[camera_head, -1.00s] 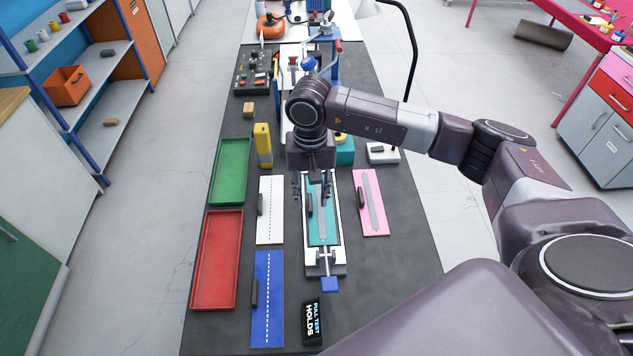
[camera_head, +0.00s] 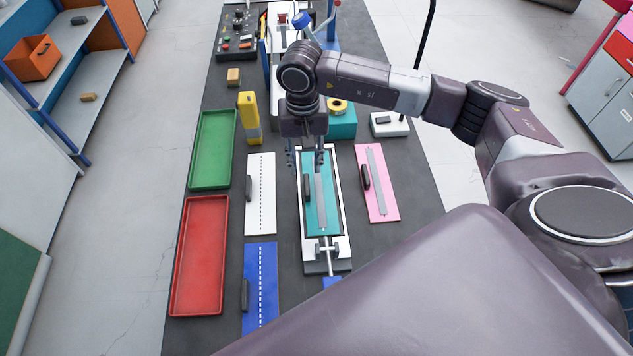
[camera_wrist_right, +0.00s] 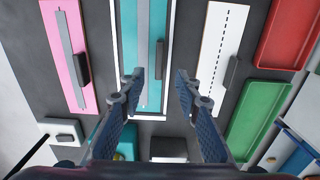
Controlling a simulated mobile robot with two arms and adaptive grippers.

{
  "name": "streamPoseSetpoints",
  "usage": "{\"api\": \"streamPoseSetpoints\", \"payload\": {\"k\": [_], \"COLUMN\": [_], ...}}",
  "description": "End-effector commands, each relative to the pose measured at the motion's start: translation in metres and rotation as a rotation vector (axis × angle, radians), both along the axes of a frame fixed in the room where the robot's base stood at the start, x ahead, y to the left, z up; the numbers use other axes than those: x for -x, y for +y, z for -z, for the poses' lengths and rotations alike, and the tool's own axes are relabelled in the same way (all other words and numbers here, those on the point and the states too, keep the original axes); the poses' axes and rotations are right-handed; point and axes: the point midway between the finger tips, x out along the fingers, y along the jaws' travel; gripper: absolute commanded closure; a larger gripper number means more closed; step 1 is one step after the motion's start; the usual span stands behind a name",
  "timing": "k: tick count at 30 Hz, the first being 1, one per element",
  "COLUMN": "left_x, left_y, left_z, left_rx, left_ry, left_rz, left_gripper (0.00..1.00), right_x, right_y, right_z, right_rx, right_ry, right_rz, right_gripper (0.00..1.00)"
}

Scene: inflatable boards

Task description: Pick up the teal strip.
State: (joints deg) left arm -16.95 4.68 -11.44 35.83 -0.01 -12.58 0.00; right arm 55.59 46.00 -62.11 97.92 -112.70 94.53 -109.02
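The teal strip (camera_head: 331,190) lies lengthwise in a white frame (camera_head: 345,232) on the dark bench, with a grey band along it and a dark handle (camera_head: 308,188) on its left. In the right wrist view the teal strip (camera_wrist_right: 131,35) and its handle (camera_wrist_right: 159,60) show beyond the fingertips. My right gripper (camera_head: 305,160) points down over the strip's far end. Its fingers are spread; it also shows open and empty in the right wrist view (camera_wrist_right: 159,82). The gap to the strip is hard to judge. My left gripper is not in view.
A pink board (camera_head: 388,203) lies to the right, and white (camera_head: 254,215) and blue (camera_head: 262,262) boards to the left. Green (camera_head: 208,165) and red (camera_head: 196,275) trays line the left edge. A yellow block (camera_head: 248,118) and a teal box (camera_head: 345,125) stand near the gripper.

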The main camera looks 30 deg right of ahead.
Motion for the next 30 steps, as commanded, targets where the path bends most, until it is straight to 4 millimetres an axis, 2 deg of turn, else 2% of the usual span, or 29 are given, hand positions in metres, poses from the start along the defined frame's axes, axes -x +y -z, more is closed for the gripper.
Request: {"api": "streamPoseSetpoints", "payload": {"k": [12,16,25,30], "left_x": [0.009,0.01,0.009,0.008], "left_y": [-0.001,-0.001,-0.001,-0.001], "left_z": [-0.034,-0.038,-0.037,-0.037], "left_rx": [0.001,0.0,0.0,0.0], "left_ry": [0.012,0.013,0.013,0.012], "left_rz": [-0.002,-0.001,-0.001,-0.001], "left_gripper": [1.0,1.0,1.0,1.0], "right_x": [0.004,0.003,0.003,0.002], "right_y": [0.001,0.001,0.0,0.0], "right_z": [0.044,0.062,0.069,0.069], "right_rx": [0.002,0.0,0.002,0.002], "right_ry": [0.005,0.004,0.001,0.001], "right_rz": [0.001,0.0,-0.001,-0.001], "right_gripper": [0.7,0.7,0.7,0.88]}}
